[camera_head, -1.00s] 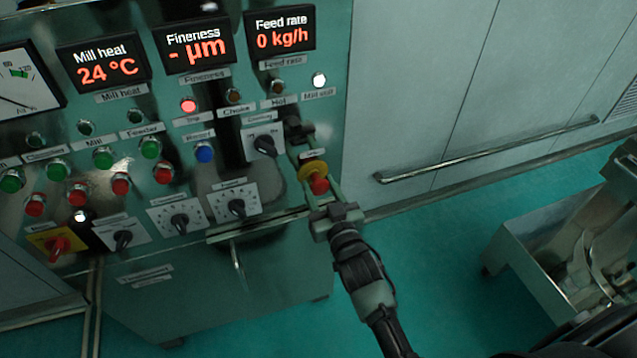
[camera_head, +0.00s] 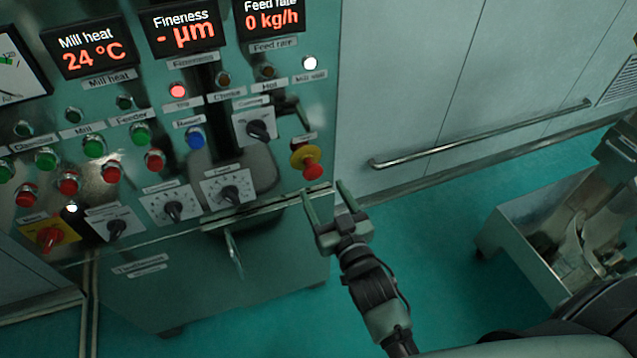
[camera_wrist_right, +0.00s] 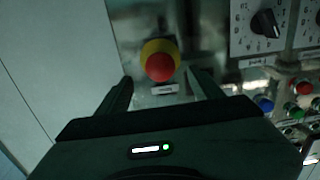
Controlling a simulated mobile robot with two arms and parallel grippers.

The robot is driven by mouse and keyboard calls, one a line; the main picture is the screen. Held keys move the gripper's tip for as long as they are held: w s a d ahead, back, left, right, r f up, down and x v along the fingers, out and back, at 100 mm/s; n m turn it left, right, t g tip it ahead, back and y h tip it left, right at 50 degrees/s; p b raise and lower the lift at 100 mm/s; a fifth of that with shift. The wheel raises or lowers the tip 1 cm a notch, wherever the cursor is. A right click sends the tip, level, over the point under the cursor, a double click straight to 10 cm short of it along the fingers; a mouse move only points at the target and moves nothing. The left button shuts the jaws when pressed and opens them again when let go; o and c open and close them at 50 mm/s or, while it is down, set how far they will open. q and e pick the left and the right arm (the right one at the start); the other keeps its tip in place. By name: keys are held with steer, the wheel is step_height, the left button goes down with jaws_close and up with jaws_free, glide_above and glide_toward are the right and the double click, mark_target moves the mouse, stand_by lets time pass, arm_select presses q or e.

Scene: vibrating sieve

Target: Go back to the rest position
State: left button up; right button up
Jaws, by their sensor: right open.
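My right gripper (camera_head: 324,200) is open and empty, just below and in front of the lower right corner of the control panel. Its two fingers are apart and point up toward the red emergency stop button with a yellow collar (camera_head: 307,162), without touching it. In the right wrist view the emergency stop button (camera_wrist_right: 160,65) shows beyond and between the open fingers (camera_wrist_right: 155,90). The control panel (camera_head: 70,195) fills the left of the head view. My left gripper is not in view.
A grey wall with a long metal handrail (camera_head: 480,135) stands right of the panel. A metal trough-like machine (camera_head: 540,225) stands at the right. A cabinet handle (camera_head: 233,255) sticks out below the panel. The green floor (camera_head: 430,240) between panel and machine is clear.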

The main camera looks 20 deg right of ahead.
steer(key=shift+s, duration=0.45)
steer(key=s+a+f+g, duration=0.1)
steer(key=s+f+g, duration=0.25)
steer(key=f, duration=0.75)
steer(key=s+f+n+g, duration=0.15)
steer(key=s+f, duration=0.35)
steer(key=f, duration=0.7)
steer(key=s+a+f+g, duration=0.1)
steer(key=s+f+g, duration=0.3)
steer(key=f, duration=0.7)
steer(key=s+d+f+g, duration=0.2)
steer(key=s+f, duration=0.3)
steer(key=s, duration=0.4)
steer(key=s+d+f+g, duration=0.3)
steer(key=s+f, duration=0.3)
steer(key=s, duration=0.4)
steer(key=s+d+f+g, duration=0.3)
steer(key=s+f, duration=0.3)
steer(key=s, duration=0.4)
steer(key=shift+s+f+h, duration=0.15)
steer(key=shift+f+h, duration=0.1)
steer(key=shift+h, duration=0.05)
steer(key=shift+n, duration=0.25)
